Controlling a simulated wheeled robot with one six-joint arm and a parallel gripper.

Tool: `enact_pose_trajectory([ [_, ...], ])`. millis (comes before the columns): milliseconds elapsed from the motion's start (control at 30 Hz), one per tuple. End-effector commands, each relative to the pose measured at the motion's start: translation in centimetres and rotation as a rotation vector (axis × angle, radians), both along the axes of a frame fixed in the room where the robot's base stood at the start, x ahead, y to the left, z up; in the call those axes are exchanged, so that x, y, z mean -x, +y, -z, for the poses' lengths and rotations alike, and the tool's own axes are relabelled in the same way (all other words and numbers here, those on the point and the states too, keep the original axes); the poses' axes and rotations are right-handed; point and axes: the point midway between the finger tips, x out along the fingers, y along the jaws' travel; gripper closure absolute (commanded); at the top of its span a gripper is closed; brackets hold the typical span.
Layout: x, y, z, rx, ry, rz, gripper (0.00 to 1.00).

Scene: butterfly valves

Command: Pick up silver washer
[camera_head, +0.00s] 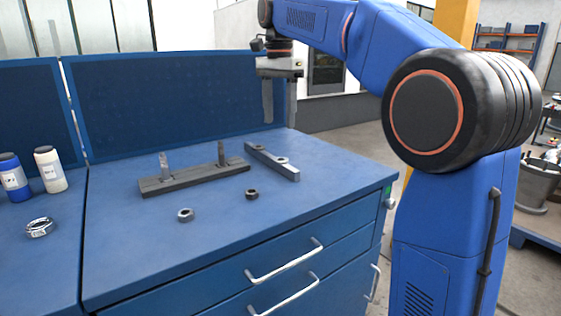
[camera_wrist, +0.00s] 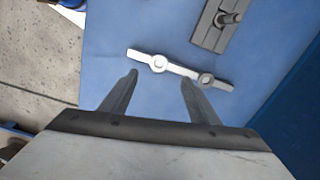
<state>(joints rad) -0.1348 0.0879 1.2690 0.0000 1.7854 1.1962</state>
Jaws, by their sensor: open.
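A bright ring, which looks like the silver washer (camera_wrist: 158,63), lies on a narrow metal bar (camera_wrist: 180,68) in the wrist view. A darker ring (camera_wrist: 206,79) lies near the bar's other end. In the head view the bar (camera_head: 268,158) lies near the right edge of the blue bench top, and the washer (camera_head: 283,161) is small toward its near end. My gripper (camera_wrist: 160,79) is open and empty, pointing down, its fingertips just below the bar in the wrist view. In the head view my gripper (camera_head: 280,108) is above the far right of the bench.
A dark plate with two upright posts (camera_head: 195,178) lies left of the bar. A silver nut (camera_head: 185,215) and a dark nut (camera_head: 251,194) lie in front. Bottles (camera_head: 50,170) and a metal ring clamp (camera_head: 39,228) stand left. A blue back panel (camera_head: 175,95) borders the bench.

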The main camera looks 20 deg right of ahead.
Motion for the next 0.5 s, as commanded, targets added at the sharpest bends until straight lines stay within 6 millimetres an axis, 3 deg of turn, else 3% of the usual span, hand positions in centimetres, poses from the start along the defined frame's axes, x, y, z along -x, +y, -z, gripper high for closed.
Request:
enact_pose_trajectory([
  [233,0.1,0.0,4.1,0.000,0.002,0.000,0.44],
  [500,0.0,-0.1,5.7,0.000,-0.001,0.000,0.44],
])
